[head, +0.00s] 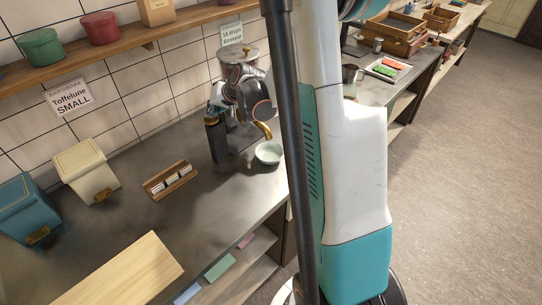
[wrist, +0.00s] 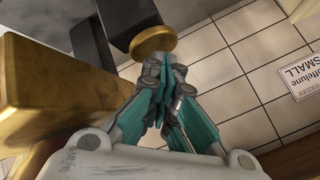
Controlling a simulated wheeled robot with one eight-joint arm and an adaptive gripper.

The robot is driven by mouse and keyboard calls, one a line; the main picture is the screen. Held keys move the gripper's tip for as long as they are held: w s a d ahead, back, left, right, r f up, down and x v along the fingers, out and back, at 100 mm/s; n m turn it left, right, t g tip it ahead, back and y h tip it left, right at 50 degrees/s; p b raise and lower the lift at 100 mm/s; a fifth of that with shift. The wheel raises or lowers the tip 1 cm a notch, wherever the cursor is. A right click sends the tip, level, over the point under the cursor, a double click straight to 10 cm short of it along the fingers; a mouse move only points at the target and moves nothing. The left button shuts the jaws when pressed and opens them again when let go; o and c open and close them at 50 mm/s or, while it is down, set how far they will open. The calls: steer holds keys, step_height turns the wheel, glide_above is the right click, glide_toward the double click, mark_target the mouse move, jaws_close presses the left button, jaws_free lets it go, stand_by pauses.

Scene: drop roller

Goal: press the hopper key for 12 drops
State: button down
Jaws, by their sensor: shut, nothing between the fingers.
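The drop machine (head: 238,75) stands on the counter against the tiled wall, with a silver hopper on top and a brass spout (head: 264,130). A pale green bowl (head: 268,153) sits below the spout. In the wrist view my gripper (wrist: 163,88) is shut and empty, its teal fingers together. A round brass knob on a dark arm (wrist: 153,40) shows just beyond the fingertips; whether they touch it, and whether it is the hopper key, I cannot tell. A large brass part (wrist: 50,110) is close on the left. My gripper is hard to make out in the head view.
An order sign (head: 68,96) reads "Toffelune SMALL"; another sign (head: 231,33) behind the machine seems to read "18 drops". A wooden card rack (head: 170,181), cream bin (head: 88,170), blue bin (head: 30,208) and wooden board (head: 120,275) stand left.

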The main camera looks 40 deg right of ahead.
steer(key=shift+r+p, duration=0.7)
steer(key=shift+r, duration=0.4)
step_height(320, 180, up, 6)
steer(key=p, duration=0.3)
stand_by(2.0)
